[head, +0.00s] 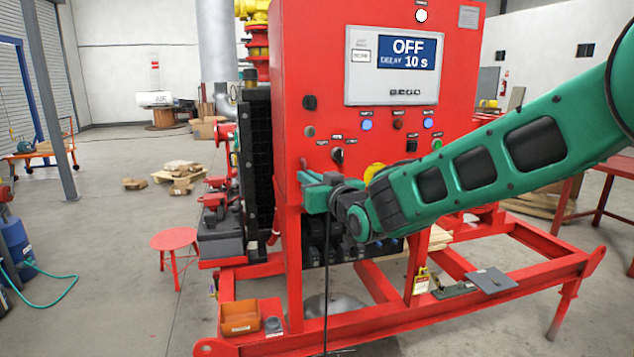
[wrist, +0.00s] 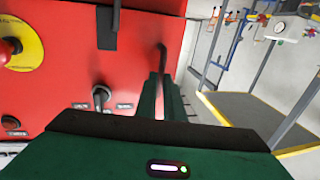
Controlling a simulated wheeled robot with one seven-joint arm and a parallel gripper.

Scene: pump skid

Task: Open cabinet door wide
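The red cabinet door (head: 385,130) carries a display reading OFF and several knobs and lights. It faces the head camera and looks closed against its frame. It also shows in the wrist view (wrist: 60,85) as a red panel. My gripper (head: 312,188) is at the lower left edge of the door. In the wrist view its two green fingers (wrist: 162,100) stand close on both sides of the dark red door handle (wrist: 162,60), a thin upright bar. The fingers look shut on it. The handle's lower part is hidden between the fingers.
The red skid frame (head: 400,315) runs below the cabinet. An orange bin (head: 239,317) sits on its left part. A red stool (head: 175,245) stands left of the skid. A dark radiator (head: 257,160) is beside the cabinet. Open floor lies at the left.

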